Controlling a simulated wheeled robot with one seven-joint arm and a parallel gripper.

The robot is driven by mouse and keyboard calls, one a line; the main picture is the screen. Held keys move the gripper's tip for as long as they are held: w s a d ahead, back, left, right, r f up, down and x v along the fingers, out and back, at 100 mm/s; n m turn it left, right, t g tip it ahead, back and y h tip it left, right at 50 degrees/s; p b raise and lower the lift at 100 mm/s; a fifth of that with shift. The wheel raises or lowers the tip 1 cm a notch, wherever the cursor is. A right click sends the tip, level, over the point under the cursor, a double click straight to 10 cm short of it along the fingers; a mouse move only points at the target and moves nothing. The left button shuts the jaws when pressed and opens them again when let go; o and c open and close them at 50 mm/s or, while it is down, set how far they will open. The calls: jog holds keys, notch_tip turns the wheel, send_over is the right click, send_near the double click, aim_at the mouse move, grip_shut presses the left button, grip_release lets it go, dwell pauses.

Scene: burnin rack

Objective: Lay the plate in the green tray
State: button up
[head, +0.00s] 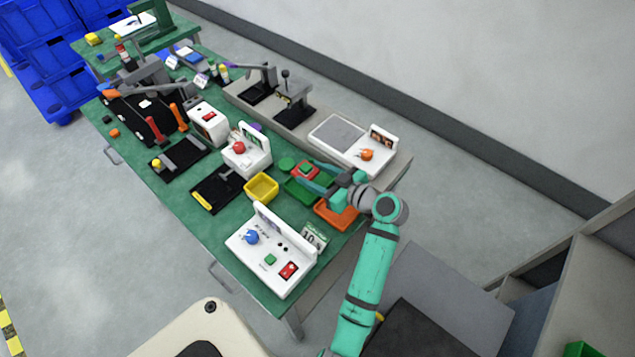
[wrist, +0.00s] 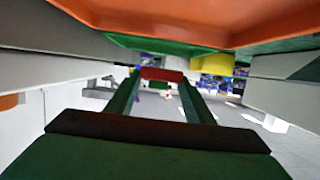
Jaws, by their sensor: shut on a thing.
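My gripper (head: 308,172) is low over the near right part of the green bench, its fingers reaching left. It is shut on a small red plate (head: 297,173), with a green patch showing on its top. In the wrist view the red plate (wrist: 162,75) shows edge-on between the fingertips. The green tray (head: 297,192) lies just below the plate in the head view, partly hidden by my gripper. The plate appears to be above the tray's far edge; I cannot tell whether they touch. The green tray's edge (wrist: 165,47) also shows in the wrist view.
An orange tray (head: 338,218) sits right of the green tray, and a yellow tray (head: 261,188) sits left. A white panel box (head: 262,258) stands in front. A white device with a grey plate (head: 340,135) is behind.

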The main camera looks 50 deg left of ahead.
jog(key=f, duration=0.3)
jog(key=shift+w+d+f, duration=0.2)
jog(key=shift+w+d, duration=0.15)
jog(key=shift+w, duration=0.05)
jog(key=shift+f, duration=0.45)
jog(key=shift+f, duration=0.15)
jog(key=o, duration=1.1)
jog(key=shift+d+r, duration=0.2)
jog(key=shift+r, duration=0.05)
jog(key=v, duration=1.1)
jog(key=shift+w+d, duration=0.15)
jog(key=shift+w, duration=0.05)
jog(key=shift+s+r, duration=0.1)
jog(key=shift+s, duration=0.05)
